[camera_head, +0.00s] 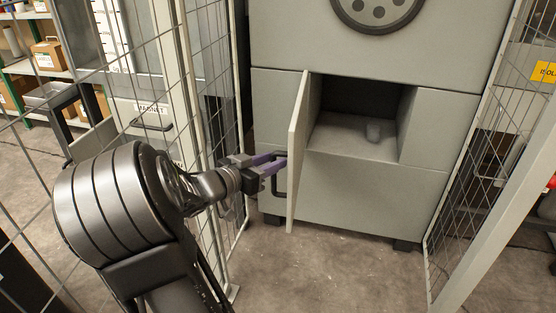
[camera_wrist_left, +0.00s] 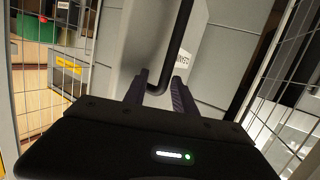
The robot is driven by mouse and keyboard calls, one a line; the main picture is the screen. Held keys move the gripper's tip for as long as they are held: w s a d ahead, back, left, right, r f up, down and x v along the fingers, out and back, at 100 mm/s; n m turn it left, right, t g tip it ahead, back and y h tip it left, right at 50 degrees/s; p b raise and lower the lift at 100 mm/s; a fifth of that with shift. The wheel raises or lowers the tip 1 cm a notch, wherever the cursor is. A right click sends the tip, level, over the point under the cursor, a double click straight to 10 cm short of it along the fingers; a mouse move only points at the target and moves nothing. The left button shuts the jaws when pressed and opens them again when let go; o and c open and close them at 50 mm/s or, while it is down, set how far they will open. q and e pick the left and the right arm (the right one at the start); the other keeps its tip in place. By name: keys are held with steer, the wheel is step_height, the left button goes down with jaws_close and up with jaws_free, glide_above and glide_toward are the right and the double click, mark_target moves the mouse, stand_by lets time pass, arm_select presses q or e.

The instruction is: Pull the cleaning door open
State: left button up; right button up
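The cleaning door (camera_head: 298,150) is a grey panel on the front of the grey machine. It stands swung open at the left side of a dark recess (camera_head: 355,118). Its dark bar handle (camera_head: 280,180) is on the door's left-hand face and also shows in the left wrist view (camera_wrist_left: 181,35). My left gripper (camera_head: 276,163) is at the handle. In the left wrist view its two purple-grey fingers (camera_wrist_left: 161,85) stand apart on either side of the handle's bent end, with gaps visible. Contact with the bar is not clear. My right gripper is not in view.
Wire mesh fencing stands left (camera_head: 212,60) and right (camera_head: 490,150) of the machine (camera_head: 360,205). Shelves with boxes (camera_head: 48,55) are behind the left fence. The floor (camera_head: 330,275) before the machine is clear.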

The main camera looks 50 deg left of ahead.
arm_select(q)
steer(key=s+a, duration=0.3)
steer(key=s, duration=0.2)
steer(key=shift+s+r, duration=0.2)
stand_by(0.4)
steer(key=shift+p, duration=0.35)
steer(key=shift+d, duration=0.1)
steer(key=shift+c, duration=0.6)
